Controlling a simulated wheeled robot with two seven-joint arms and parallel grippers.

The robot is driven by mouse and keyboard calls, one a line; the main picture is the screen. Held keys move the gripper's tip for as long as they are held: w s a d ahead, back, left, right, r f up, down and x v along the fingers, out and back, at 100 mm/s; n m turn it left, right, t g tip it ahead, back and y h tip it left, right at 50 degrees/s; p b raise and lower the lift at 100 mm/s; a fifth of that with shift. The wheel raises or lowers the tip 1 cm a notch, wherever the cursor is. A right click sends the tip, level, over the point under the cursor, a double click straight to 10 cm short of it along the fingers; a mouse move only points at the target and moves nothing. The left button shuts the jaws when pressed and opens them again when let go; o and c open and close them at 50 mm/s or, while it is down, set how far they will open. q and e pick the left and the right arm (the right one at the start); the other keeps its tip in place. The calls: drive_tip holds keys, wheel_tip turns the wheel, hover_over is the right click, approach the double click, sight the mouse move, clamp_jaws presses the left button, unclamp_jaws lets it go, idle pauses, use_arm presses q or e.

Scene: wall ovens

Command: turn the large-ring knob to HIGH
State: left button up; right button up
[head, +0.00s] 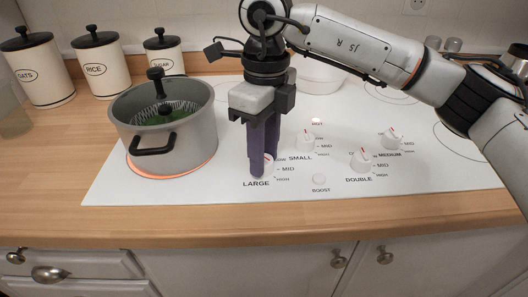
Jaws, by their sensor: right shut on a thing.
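The large-ring knob (268,165) is at the front left of the white cooktop, above the label LARGE. Its scale reads MID and HIGH to its right. My right gripper (262,168) points straight down over it, and its purple fingers are shut on the knob. The fingers cover much of the knob, so I cannot tell its exact setting. A grey pot (173,125) with a glass lid stands on the left ring, which glows orange around its base. My left gripper is out of view.
The small (309,141), double (361,159) and medium (390,140) knobs stand to the right, with a BOOST button (319,180) in front. Several canisters (97,63) line the back left. The wooden counter front (215,219) is clear.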

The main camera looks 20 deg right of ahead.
drive_tip(key=shift+r, duration=0.1)
drive_tip(key=o, duration=1.1)
drive_tip(key=shift+c, duration=0.2)
wheel_tip(320, 180, up, 10)
drive_tip(key=shift+r, duration=0.15)
drive_tip(key=shift+d, duration=0.1)
